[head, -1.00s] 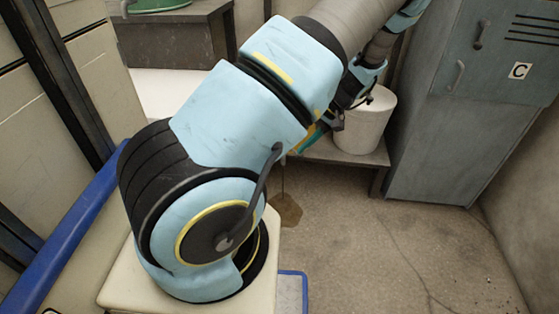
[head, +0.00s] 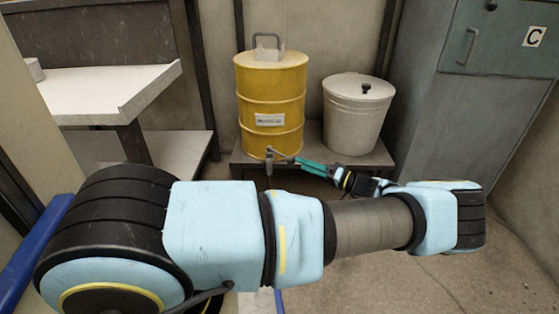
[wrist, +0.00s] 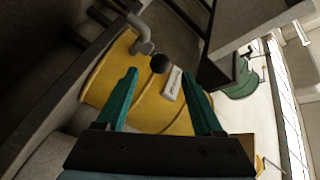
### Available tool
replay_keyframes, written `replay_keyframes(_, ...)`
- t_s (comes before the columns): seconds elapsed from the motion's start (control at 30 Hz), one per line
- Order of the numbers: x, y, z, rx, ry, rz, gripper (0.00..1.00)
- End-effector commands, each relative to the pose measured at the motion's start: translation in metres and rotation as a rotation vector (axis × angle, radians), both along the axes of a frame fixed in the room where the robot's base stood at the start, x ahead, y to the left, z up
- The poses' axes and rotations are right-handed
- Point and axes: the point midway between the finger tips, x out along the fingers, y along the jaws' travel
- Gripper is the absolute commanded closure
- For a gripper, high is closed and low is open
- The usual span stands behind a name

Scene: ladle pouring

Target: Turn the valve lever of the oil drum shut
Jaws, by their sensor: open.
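The yellow oil drum (head: 270,95) stands on a low bench at the back. Its grey tap (head: 269,160) sticks out near the drum's base. The tap also shows at the top of the wrist view (wrist: 146,44), beside the lever's round black knob (wrist: 160,63). My gripper (head: 298,162) is just right of the tap in the head view. In the wrist view the gripper (wrist: 161,74) has its two teal fingers spread, with the knob just beyond and between the tips. I see no contact with the knob. My arm hides the floor below the tap.
A white lidded bin (head: 357,115) stands right of the drum on the bench (head: 378,158). A grey cabinet (head: 470,100) stands at the right. A white-topped table (head: 110,95) is at the left. Open floor (head: 430,275) lies at the front right.

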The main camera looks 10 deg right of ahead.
Motion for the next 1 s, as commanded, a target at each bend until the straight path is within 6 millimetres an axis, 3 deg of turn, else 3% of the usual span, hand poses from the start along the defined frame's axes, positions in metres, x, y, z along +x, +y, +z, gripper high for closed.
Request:
replay_keyframes(0.43, 0.051, 0.059, -0.002, -0.001, 0.002, 0.006, 0.31)
replay_keyframes(0.9, 0.06, 0.07, 0.0, -0.001, 0.004, 0.003, 0.31)
replay_keyframes(1.0, 0.06, 0.07, 0.0, -0.001, 0.004, 0.003, 0.41)
